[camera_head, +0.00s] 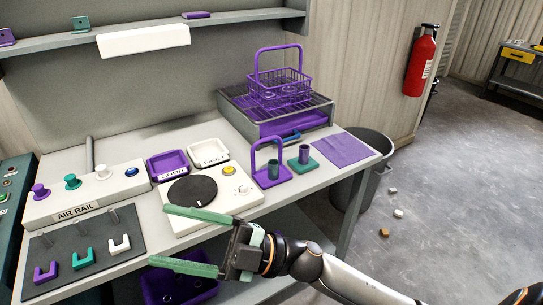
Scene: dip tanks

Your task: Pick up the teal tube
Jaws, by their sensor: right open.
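A small dark teal tube (273,169) stands upright on a purple stand with an arched handle (254,158), on the right part of the bench. A purple tube (304,153) stands on a teal base (306,166) just right of it. My right gripper (160,235) comes in from the lower right with its two long green fingers spread and pointing left. Nothing shows between them. It is at the bench's front edge, in front of and left of the teal tube, clear of it. My left gripper is out of view.
A white panel with a black disc (192,191) lies beyond the fingers. Purple (167,160) and white (209,151) trays sit behind it. A purple wire basket (278,91) stands on a grey rack behind the tubes. A purple mat (343,149) lies to their right.

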